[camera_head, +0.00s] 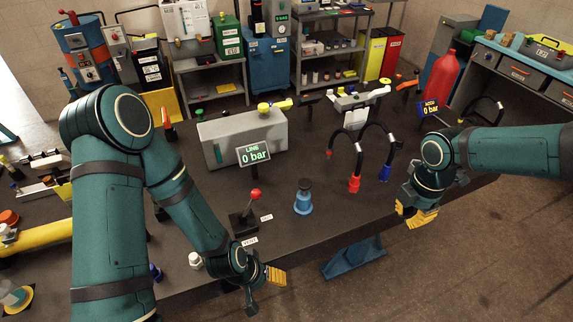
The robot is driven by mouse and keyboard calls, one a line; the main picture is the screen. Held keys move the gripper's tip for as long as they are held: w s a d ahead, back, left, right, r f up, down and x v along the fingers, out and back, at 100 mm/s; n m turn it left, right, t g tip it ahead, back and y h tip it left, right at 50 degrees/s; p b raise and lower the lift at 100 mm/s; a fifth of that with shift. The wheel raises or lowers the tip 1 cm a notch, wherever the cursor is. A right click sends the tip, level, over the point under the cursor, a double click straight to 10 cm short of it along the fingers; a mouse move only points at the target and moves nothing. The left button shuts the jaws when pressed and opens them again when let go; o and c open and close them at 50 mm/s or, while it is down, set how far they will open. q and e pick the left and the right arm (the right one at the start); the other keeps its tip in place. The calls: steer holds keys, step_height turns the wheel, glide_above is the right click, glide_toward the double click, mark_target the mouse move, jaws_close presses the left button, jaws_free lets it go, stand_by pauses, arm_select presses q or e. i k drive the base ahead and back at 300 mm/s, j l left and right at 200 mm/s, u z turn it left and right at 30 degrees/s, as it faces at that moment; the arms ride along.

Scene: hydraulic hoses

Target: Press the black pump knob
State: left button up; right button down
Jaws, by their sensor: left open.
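The black pump knob (304,184) sits on top of a small blue pump body (303,204), upright on the dark bench right of the red-knobbed lever. My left gripper (267,284) is open and empty near the bench's front edge, below and left of the pump in the picture, apart from the knob. My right gripper (415,215) has yellow fingertips pointing down, right of the pump and near the bench's right front edge. Its fingers are bunched in the view, so its opening is unclear. Neither gripper touches the knob.
A lever with a red ball (255,193) stands left of the pump. A grey box (243,137) with a "LINE 0 bar" display (254,154) is behind it. Black hoses with red (354,184) and blue (385,173) ends hang behind right. Bench around the pump is clear.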

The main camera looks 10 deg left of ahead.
mark_target(304, 184)
steer(key=i+j, duration=0.15)
steer(key=j, duration=0.2)
steer(key=i+j, duration=0.15)
steer(key=j, duration=0.15)
steer(key=i+j, duration=0.2)
steer(key=j, duration=0.15)
steer(key=i+j, duration=0.15)
steer(key=j, duration=0.15)
